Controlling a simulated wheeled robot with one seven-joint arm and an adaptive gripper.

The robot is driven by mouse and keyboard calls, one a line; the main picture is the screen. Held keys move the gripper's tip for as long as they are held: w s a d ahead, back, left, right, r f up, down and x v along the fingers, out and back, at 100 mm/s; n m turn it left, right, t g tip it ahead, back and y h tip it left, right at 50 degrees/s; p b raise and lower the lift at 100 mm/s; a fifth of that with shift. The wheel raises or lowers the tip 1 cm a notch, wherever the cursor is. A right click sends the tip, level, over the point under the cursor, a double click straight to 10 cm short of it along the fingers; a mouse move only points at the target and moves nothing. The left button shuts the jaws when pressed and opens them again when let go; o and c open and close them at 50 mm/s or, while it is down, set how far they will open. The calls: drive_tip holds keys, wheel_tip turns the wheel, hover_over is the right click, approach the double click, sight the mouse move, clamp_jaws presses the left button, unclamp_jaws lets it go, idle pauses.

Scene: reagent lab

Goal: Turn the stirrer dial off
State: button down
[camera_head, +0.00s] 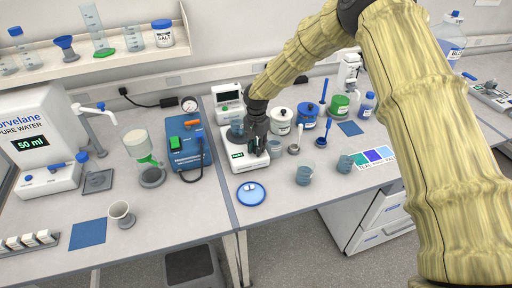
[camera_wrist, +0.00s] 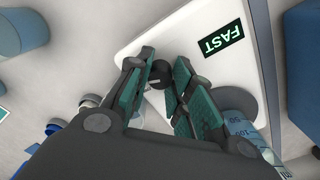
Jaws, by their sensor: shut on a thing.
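The white stirrer (camera_head: 253,165) stands on the bench near the middle of the head view, under my gripper (camera_head: 257,146). Its small display (camera_wrist: 222,39) reads FAST in the wrist view. The dark round dial (camera_wrist: 158,77) sits on the stirrer's top, between the fingers of my gripper (camera_wrist: 165,68). The fingers are closed in on the dial from both sides and partly cover it. In the head view my gripper hides the dial. A graduated beaker (camera_wrist: 240,128) of bluish liquid is beside the fingers in the wrist view.
A blue instrument (camera_head: 186,147) with a gauge stands left of the stirrer. White jars (camera_head: 281,120) and a small beaker (camera_head: 305,173) are to the right. A blue round dish (camera_head: 251,193) lies in front, near the bench edge.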

drive_tip(key=n+b, duration=0.3)
drive_tip(key=n, duration=0.2)
drive_tip(key=shift+f, duration=0.2)
drive_tip(key=n+b, duration=0.2)
drive_tip(key=n, duration=0.4)
drive_tip(key=shift+r+n, duration=0.1)
drive_tip(key=shift+n, duration=0.3)
drive_tip(key=n+b, duration=0.1)
drive_tip(key=n, duration=1)
drive_tip(key=shift+n, duration=0.3)
drive_tip(key=c, duration=1.2)
unclamp_jaws()
drive_tip(key=shift+r, duration=0.15)
wheel_tip(320, 180, up, 12)
